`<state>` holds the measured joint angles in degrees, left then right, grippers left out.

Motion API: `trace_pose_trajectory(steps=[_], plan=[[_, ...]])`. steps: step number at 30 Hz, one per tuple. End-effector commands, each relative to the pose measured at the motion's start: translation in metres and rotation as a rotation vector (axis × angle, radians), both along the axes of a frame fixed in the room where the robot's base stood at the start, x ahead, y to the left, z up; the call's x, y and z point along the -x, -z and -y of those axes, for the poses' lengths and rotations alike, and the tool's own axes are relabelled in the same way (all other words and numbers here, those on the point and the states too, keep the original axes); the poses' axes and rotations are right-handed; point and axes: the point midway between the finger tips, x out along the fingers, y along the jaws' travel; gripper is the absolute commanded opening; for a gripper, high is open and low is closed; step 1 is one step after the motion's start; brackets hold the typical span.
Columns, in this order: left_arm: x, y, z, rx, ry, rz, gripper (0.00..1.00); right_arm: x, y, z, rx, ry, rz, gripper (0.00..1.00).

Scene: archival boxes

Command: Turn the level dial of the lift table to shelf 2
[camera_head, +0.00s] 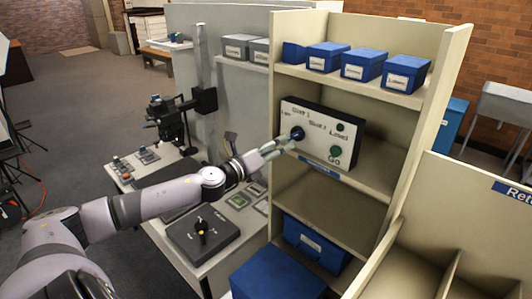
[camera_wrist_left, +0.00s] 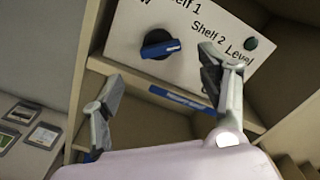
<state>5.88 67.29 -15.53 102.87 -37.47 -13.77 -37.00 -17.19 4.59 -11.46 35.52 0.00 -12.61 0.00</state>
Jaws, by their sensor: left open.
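A white control panel (camera_head: 322,135) stands on the middle shelf of the cream shelf unit. Its level dial, a dark blue knob (camera_head: 298,133), is at the panel's left side. In the left wrist view the dial (camera_wrist_left: 160,46) shows a raised blue grip pointing roughly right, below the "Shelf 1" and "Shelf 2" labels. My left gripper (camera_head: 287,144) is right in front of the dial. In the wrist view its fingers (camera_wrist_left: 160,76) are spread and empty, with the dial between and beyond them. I cannot tell whether they touch it. My right gripper is not in view.
A green "Go" button (camera_head: 336,151) sits lower right on the panel. Blue boxes (camera_head: 362,65) line the shelf above. Another blue box (camera_head: 315,244) is below. A black box with a knob (camera_head: 203,238) lies on the bench left of the shelf.

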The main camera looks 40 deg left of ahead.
Motion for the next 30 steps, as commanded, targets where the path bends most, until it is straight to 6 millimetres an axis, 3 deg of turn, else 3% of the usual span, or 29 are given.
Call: trace_pose_trajectory(steps=[12, 30], plan=[[0.031, 0.001, -0.002, -0.001, 0.000, -0.002, 0.68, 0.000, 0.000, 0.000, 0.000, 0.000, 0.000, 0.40], [0.036, -0.001, -0.003, -0.002, 0.000, 0.000, 0.68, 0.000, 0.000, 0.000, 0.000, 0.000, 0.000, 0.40]])
